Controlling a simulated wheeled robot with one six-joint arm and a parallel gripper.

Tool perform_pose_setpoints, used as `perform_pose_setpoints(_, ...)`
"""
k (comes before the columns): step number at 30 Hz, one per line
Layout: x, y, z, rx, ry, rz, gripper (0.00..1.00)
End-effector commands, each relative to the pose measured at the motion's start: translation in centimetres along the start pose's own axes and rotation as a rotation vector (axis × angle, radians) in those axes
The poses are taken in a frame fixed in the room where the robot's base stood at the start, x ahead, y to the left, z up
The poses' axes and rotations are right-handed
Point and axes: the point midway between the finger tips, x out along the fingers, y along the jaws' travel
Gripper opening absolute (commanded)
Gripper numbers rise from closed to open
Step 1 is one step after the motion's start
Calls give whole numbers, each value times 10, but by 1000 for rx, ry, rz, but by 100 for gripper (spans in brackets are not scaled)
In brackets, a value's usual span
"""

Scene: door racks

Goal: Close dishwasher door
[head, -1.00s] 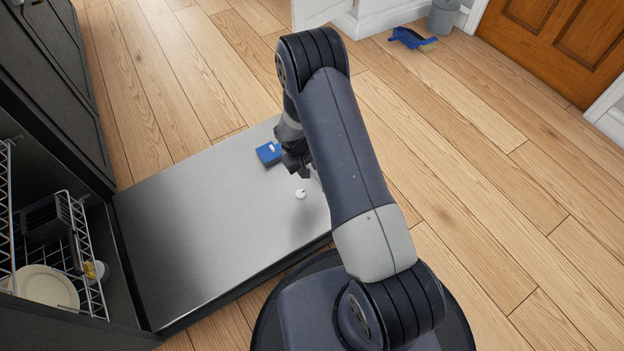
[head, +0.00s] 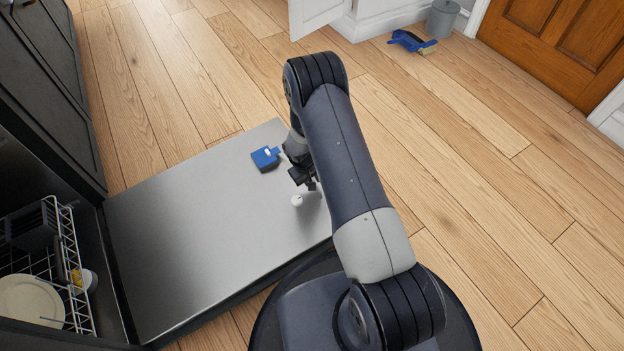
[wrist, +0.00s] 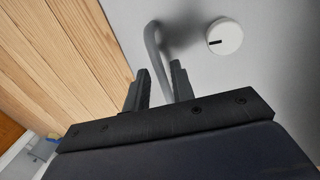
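The dishwasher door (head: 190,230) lies open and roughly level, its bare metal inner face up, hinged at the left to the dark cabinet. A white round knob (head: 297,200) and a blue piece (head: 266,158) are on this face, near its right end. My gripper (head: 303,182) is low over that end, between the knob and the blue piece. In the wrist view, my gripper's fingers (wrist: 159,68) stand apart. A curved grey bar (wrist: 152,42) shows between and beyond them. I cannot tell if they touch it. The knob (wrist: 226,37) is to their right.
At the left, a wire rack (head: 72,270) holds a pale plate (head: 30,298) inside the dishwasher. Wooden floor (head: 480,200) is clear to the right. A blue dustpan (head: 408,40) and a grey bin (head: 442,19) are at the back, by a wooden door (head: 560,40).

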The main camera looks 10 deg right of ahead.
Motion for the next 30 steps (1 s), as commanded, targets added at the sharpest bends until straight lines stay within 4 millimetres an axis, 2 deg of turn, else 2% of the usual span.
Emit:
perform_pose_setpoints(1, 0, 0, 0, 0, 0, 0, 19)
perform_pose_setpoints(9, 0, 0, 0, 0, 0, 0, 0)
perform_pose_setpoints(23, -3, 0, 0, 0, 0, 2, 0)
perform_pose_setpoints(26, -11, 0, -1, -2, 2, 12, 0)
perform_pose_setpoints(30, -36, 2, -1, -2, 4, 44, 0)
